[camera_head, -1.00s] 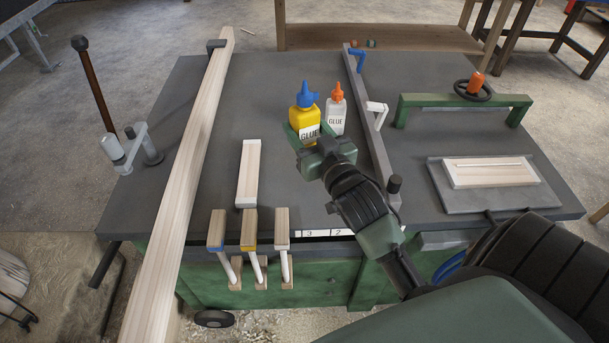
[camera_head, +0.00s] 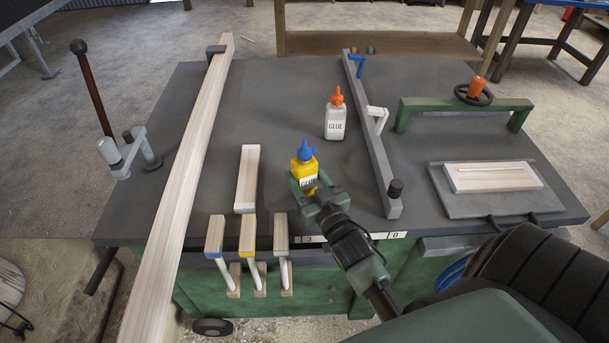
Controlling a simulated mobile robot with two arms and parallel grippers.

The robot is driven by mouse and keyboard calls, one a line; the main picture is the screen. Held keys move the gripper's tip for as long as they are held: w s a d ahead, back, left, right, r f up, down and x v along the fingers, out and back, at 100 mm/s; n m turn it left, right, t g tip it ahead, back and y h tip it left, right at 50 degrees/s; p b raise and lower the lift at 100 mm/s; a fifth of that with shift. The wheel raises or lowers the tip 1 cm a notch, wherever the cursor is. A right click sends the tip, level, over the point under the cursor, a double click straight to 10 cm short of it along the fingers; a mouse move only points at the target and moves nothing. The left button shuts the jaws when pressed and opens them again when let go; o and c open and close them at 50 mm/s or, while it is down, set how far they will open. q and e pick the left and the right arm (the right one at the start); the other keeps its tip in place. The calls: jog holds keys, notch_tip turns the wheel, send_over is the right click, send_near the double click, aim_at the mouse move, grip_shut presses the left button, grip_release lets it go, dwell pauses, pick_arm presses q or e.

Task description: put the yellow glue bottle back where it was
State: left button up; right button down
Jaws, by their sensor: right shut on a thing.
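The yellow glue bottle (camera_head: 304,165) with a blue cap is upright near the front middle of the dark worktable (camera_head: 285,110). My right gripper (camera_head: 306,189) is shut around its lower body. I cannot tell whether its base touches the table. A white glue bottle (camera_head: 335,119) with an orange cap stands farther back, apart from the yellow one. My left gripper is out of view.
A grey bar fence (camera_head: 376,150) with blue and white stops runs to the right. A wooden block (camera_head: 247,178) and a long plank (camera_head: 190,170) lie to the left. Several wood-topped clamps (camera_head: 249,235) stand at the front edge.

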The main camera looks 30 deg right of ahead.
jog(key=c, duration=0.6)
grip_release()
jog(key=shift+f, duration=0.1)
jog(key=shift+r, duration=0.2)
jog(key=s, duration=0.3)
jog(key=s+a, duration=0.1)
jog(key=s, duration=0.3)
jog(key=s+b, duration=0.1)
jog(key=s, duration=0.2)
jog(key=shift+s+a+f, duration=0.15)
jog(key=shift+s+a, duration=0.15)
jog(key=shift+a, duration=0.05)
jog(key=shift+s+a, duration=0.1)
jog(key=shift+s, duration=0.6)
